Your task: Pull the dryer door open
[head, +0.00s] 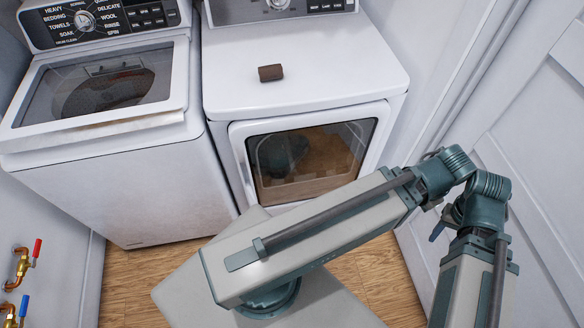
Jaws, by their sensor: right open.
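The white dryer stands in the middle, to the right of the washer. Its front door (316,158) is shut, with a dark-framed window through which tan and grey shapes show. My own arm links cross in front of the door's lower right side, close to the camera. My right gripper (439,223) is small and partly hidden among the teal joints at the right, with its jaws apart and nothing seen between them. It is right of the door and not touching it. My left gripper is not in view.
A brown block (271,73) lies on the dryer's top (340,75). The washer (120,185) stands at the left. Red and blue valves (22,262) are on the left wall. A white panelled door (545,140) bounds the right. Some wooden floor (385,272) is clear before the machines.

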